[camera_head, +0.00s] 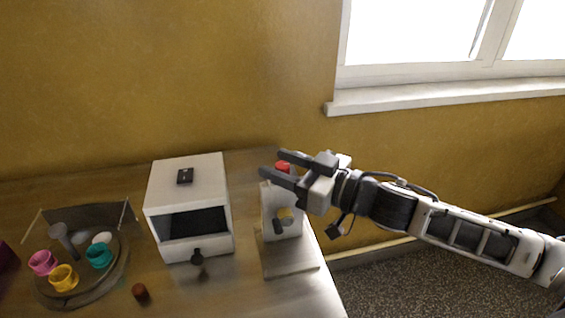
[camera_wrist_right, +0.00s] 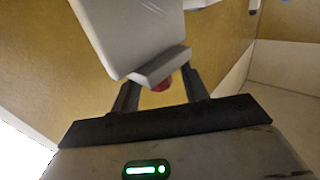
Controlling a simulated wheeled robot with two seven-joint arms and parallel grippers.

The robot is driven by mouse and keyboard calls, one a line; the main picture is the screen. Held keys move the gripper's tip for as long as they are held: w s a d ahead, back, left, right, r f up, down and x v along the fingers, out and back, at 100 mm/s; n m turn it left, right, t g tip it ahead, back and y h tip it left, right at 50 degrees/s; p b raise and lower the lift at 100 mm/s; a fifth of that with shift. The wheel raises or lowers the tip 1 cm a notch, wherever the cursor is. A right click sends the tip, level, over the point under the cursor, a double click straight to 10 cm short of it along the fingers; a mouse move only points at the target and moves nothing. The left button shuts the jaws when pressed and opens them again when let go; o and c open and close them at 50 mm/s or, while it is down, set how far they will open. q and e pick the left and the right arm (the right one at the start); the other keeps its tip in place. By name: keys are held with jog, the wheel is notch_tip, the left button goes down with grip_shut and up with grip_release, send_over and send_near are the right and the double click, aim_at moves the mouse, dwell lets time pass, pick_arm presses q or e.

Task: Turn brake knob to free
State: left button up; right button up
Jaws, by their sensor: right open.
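I cannot tell for sure which of these is the brake knob. My right gripper (camera_head: 272,162) is open at the top of the unit, and its fingers appear on either side of the red part. In the right wrist view the red part (camera_wrist_right: 162,84) shows between the fingers, partly hidden by a pale block. Contact cannot be told. My left gripper is out of view.
A white box (camera_head: 187,246) with a dark front opening stands left of the unit. A round tray (camera_head: 85,297) holding coloured cups is farther left. A small brown object (camera_head: 140,292) lies in front. The table (camera_head: 240,295) ends just right of the unit; a wall is behind.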

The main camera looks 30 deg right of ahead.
jog(key=shift+w, duration=0.1)
jog(key=shift+c, duration=0.4)
jog(key=c, duration=0.9)
